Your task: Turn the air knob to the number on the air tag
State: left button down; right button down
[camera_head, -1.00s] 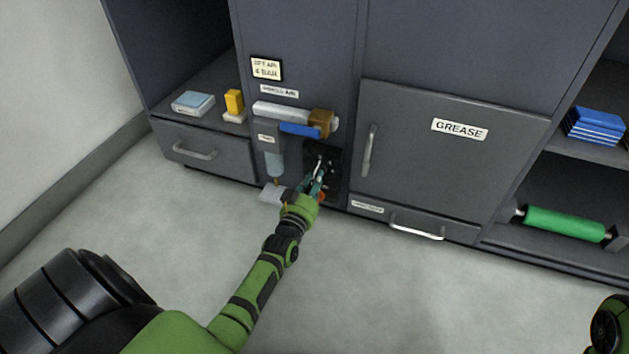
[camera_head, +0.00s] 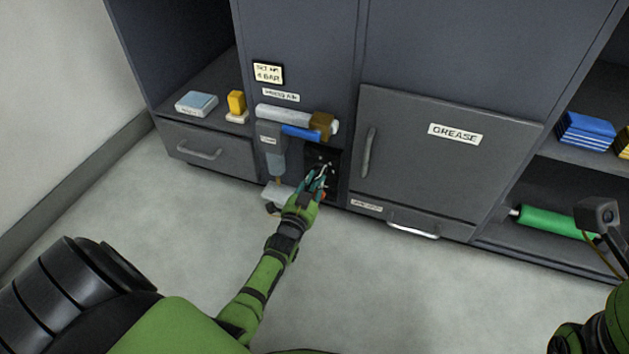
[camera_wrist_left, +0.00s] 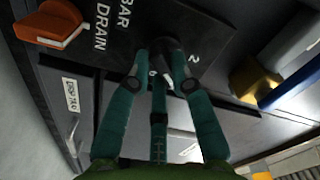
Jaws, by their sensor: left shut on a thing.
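The air tag (camera_head: 268,73) is a pale card high on the grey cabinet. Its small lettering seems to read 4 BAR. The black air panel (camera_head: 313,157) sits in a recess below the blue lever. My left gripper (camera_head: 320,174) reaches it from below and is shut on the air knob. My right gripper is not clearly in view.
An orange drain knob (camera_wrist_left: 48,24) sits on the same panel, near the left gripper. The blue lever (camera_head: 300,131) and a brown block (camera_head: 322,122) jut out above. The grease door (camera_head: 440,155) is shut at right. The floor (camera_head: 380,290) in front is clear.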

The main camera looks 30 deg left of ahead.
pick_arm(q)
jog(key=shift+m, duration=0.4)
jog(key=c, duration=1.1)
grip_release()
jog(key=shift+f, duration=0.1)
jog(key=shift+s, duration=0.1)
jog(key=v, duration=1.1)
jog(key=shift+s, duration=0.4)
